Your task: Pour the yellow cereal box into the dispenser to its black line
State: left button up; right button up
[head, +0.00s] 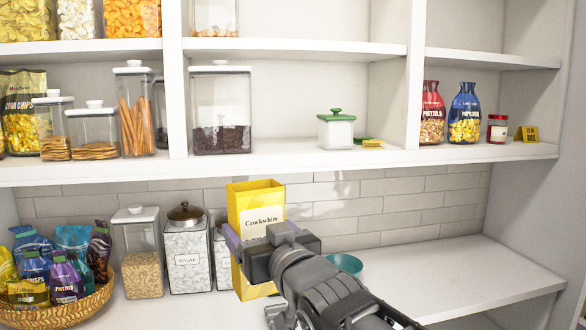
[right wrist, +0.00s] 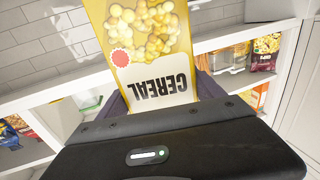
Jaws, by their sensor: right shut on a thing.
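The yellow cereal box (head: 256,207), labelled "Crockwhim", is upright at the middle of the lower counter in the head view, its top apparently open. My right gripper (head: 262,245) is shut on it, with a purple-grey finger at its left side. In the right wrist view the cereal box (right wrist: 155,45) fills the space between the fingers of the right gripper (right wrist: 162,98). A clear canister (head: 142,262) with a white lid and tan contents stands left of the box. I cannot tell whether it is the dispenser; no black line shows. My left gripper is out of view.
A sugar canister (head: 188,258) stands close left of the box, and a teal bowl (head: 346,263) lies behind my right arm. A wicker basket (head: 62,312) of snack bags is at far left. The shelf (head: 290,163) overhangs the counter. The counter's right side (head: 450,270) is clear.

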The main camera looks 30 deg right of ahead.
jog(key=w+a+f+y, duration=0.1)
jog(key=w+f, duration=0.2)
jog(key=f, duration=0.7)
jog(key=w+a+f+n+y, duration=0.1)
jog(key=w+f, duration=0.2)
jog(key=f, duration=0.8)
jog(key=shift+a+f, duration=0.3)
jog(key=shift+a, duration=0.1)
jog(key=a+f, duration=0.1)
jog(key=f, duration=0.4)
jog(key=w+a+f, duration=0.1)
jog(key=f, duration=0.4)
jog(key=w+a+f, duration=0.1)
jog(key=a+f, duration=0.1)
jog(key=f, duration=0.3)
jog(key=shift+f, duration=0.4)
